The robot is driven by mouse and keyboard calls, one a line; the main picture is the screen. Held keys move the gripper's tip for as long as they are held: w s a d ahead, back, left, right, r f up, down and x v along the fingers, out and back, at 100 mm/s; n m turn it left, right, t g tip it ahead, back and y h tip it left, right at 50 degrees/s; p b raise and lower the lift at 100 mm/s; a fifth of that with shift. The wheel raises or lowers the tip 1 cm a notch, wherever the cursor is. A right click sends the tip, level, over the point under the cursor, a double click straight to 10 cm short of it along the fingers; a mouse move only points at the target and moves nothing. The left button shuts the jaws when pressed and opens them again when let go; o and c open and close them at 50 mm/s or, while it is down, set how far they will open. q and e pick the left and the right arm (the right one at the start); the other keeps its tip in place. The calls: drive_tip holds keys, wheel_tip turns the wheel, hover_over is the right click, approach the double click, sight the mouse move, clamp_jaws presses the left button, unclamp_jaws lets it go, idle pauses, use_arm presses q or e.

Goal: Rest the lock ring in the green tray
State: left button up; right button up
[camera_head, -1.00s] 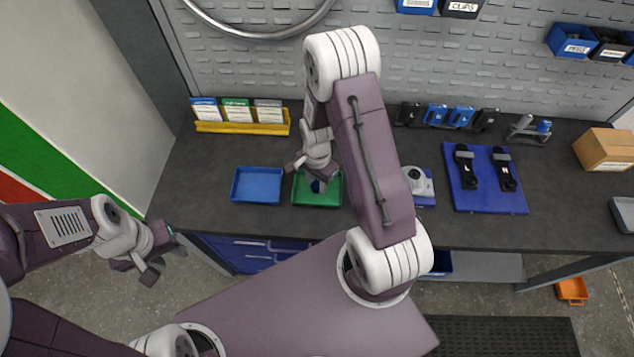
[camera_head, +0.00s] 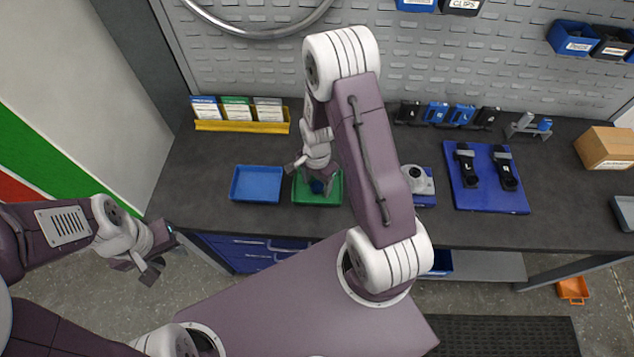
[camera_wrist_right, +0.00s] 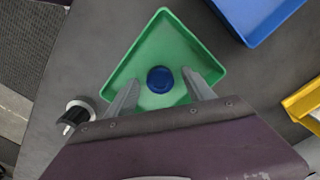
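The lock ring looks like a small dark blue round piece (camera_wrist_right: 160,79). It lies on the floor of the green tray (camera_wrist_right: 140,58), near the middle, in the right wrist view. In the head view the blue piece (camera_head: 316,187) shows in the green tray (camera_head: 304,199), partly covered by my gripper. My right gripper (camera_wrist_right: 163,88) is over the tray, its two fingers apart on either side of the ring with gaps visible. My left gripper (camera_head: 163,260) is in front of the bench at the left, its fingers apart and empty.
A blue tray (camera_head: 257,184) stands just left of the green tray. A yellow rack (camera_head: 240,127) with cards is behind. A white device (camera_head: 417,179) and a blue mat (camera_head: 486,196) with black parts lie to the right. My right arm covers some of the bench.

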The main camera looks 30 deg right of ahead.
wheel_tip(320, 180, up, 9)
idle(0.6)
